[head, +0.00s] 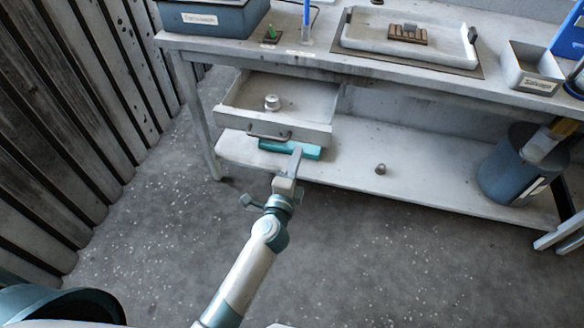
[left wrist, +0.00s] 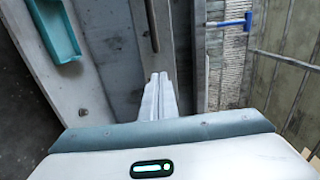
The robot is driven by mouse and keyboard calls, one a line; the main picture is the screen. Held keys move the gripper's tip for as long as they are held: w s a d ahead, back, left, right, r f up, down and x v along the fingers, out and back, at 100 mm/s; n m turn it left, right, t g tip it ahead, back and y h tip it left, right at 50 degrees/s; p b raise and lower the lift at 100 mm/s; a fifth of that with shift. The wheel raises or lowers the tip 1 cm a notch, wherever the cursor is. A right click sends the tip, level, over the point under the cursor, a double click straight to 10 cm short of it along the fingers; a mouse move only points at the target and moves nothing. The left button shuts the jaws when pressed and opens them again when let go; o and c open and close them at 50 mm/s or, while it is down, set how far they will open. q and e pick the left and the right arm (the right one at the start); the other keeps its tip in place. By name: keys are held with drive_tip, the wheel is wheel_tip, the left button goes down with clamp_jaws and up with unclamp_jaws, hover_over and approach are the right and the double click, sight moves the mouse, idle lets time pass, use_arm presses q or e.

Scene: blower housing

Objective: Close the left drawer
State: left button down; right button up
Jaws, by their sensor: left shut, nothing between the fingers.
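The left drawer (head: 313,127) hangs pulled out under the left part of the workbench. A small metal cylinder (head: 271,102) stands inside it. Its dark bar handle (head: 269,134) is on the front face; the handle also shows at the top of the left wrist view (left wrist: 152,25). My left gripper (head: 297,156) is shut and empty, just in front of the drawer near the right end of the handle. Its closed fingers show in the left wrist view (left wrist: 160,82), pointing toward the drawer front; I cannot tell whether they touch it. My right gripper is not in view.
A teal tray (head: 308,151) lies on the lower shelf (head: 420,190) below the drawer. A small round metal piece (head: 380,169) and a blue bucket (head: 505,180) are also there. The bench top (head: 295,53) holds bins and a white tray (head: 365,35). A slatted wall stands left.

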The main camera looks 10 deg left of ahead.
sight(304, 135)
use_arm(q)
drive_tip(key=w, duration=0.4)
drive_tip(key=shift+w+d, duration=0.1)
drive_tip(key=shift+w, duration=0.25)
drive_tip(key=shift+w, duration=0.15)
